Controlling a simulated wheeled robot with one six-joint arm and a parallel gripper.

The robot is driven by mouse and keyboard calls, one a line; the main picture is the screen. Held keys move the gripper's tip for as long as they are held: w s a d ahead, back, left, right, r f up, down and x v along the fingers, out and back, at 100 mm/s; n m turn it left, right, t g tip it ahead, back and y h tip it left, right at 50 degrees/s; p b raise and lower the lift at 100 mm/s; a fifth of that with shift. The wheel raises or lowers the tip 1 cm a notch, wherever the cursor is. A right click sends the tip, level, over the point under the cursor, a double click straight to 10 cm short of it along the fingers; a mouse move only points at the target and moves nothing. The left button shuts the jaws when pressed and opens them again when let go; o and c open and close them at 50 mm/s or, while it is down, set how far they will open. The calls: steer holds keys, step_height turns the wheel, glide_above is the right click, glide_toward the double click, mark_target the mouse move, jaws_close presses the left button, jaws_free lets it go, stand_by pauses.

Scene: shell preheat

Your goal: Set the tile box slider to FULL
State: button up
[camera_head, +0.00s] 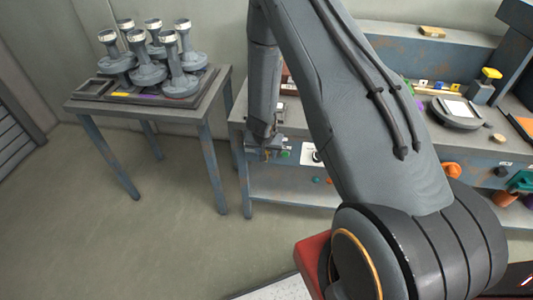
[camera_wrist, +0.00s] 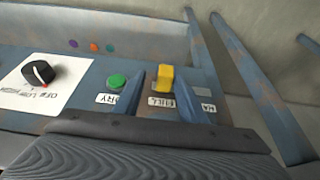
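The yellow slider knob (camera_wrist: 165,78) stands on the blue-grey control panel (camera_wrist: 75,68) in the wrist view. White labels lie near it; one (camera_wrist: 161,101) is partly hidden and its wording is hard to read. Two blue-grey tapered fingers of my gripper (camera_wrist: 161,86) reach up from the bottom, one on each side of the knob, with gaps showing. The gripper looks open. Whether a finger touches the knob I cannot tell. In the head view my gripper (camera_head: 268,152) is at the bench's left front, and the slider is hidden there.
A green button (camera_wrist: 116,81) with a white label sits left of the slider. Further left is a black knob (camera_wrist: 40,73) on a white plate. A side table (camera_head: 215,88) with several grey shell-like pieces (camera_head: 150,73) stands left of the bench; floor between is clear.

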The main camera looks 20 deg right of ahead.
steer(key=shift+a+r, duration=0.25)
steer(key=shift+r, duration=0.2)
steer(key=v, duration=0.7)
steer(key=shift+s+d+f, duration=0.1)
